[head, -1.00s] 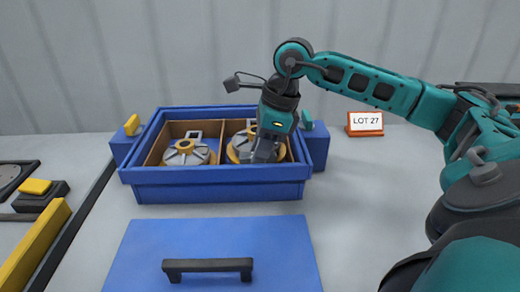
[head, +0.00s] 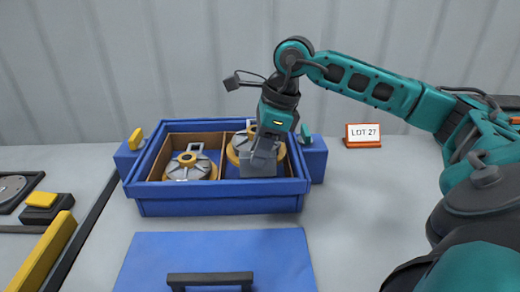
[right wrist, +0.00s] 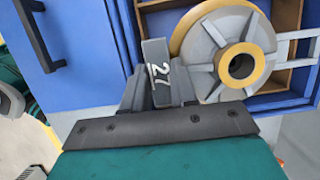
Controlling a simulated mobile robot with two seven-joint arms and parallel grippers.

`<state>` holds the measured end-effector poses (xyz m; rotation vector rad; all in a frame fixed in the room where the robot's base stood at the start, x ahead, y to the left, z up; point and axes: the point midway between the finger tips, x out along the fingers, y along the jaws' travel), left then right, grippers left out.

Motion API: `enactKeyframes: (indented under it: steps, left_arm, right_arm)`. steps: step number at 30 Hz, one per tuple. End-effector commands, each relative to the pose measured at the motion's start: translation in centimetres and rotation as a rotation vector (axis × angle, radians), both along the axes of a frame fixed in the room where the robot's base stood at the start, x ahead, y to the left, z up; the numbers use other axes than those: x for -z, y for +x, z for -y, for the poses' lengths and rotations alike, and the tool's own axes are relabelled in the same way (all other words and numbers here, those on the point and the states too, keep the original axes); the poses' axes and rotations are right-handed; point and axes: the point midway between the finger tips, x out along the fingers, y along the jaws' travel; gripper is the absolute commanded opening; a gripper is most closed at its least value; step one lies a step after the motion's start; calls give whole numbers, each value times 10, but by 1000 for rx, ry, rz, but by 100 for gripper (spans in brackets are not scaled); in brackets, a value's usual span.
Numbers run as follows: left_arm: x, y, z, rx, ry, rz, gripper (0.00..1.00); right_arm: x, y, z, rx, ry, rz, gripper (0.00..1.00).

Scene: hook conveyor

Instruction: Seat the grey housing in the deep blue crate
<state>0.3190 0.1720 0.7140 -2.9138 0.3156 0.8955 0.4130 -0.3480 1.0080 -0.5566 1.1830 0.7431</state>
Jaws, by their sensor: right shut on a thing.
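The grey housing (head: 277,151), a round ribbed disc with a yellow ring and loop handle, is at the right compartment of the deep blue crate (head: 220,203). In the right wrist view it is large at upper right (right wrist: 213,62). My right gripper (head: 262,150) is shut on the housing's grey block, marked 27 (right wrist: 159,75). The housing sits high at the crate's opening; I cannot tell whether it touches the walls, and the floor under it is hidden. A similar housing (head: 206,172) lies in the left compartment. My left gripper is not in view.
A flat blue lid (head: 215,255) with a black handle lies in front of the crate. A LOT 27 sign (head: 362,133) stands to the right. Yellow and black fixtures (head: 42,250) are at the left.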

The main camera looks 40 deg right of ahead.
Motion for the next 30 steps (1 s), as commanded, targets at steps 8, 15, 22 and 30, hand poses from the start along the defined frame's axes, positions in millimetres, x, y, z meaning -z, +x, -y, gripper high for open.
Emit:
enactKeyframes:
  steps: [8,15,22,30]
  left_arm:
    - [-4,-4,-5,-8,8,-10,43]
    - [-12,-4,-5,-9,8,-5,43]
    - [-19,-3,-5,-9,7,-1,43]
    - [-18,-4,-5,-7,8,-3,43]
  right_arm:
    - [-14,1,0,0,0,4,0]
    - [-23,1,0,0,1,5,0]
    - [-32,1,0,0,1,5,0]
    - [-32,1,0,0,1,5,0]
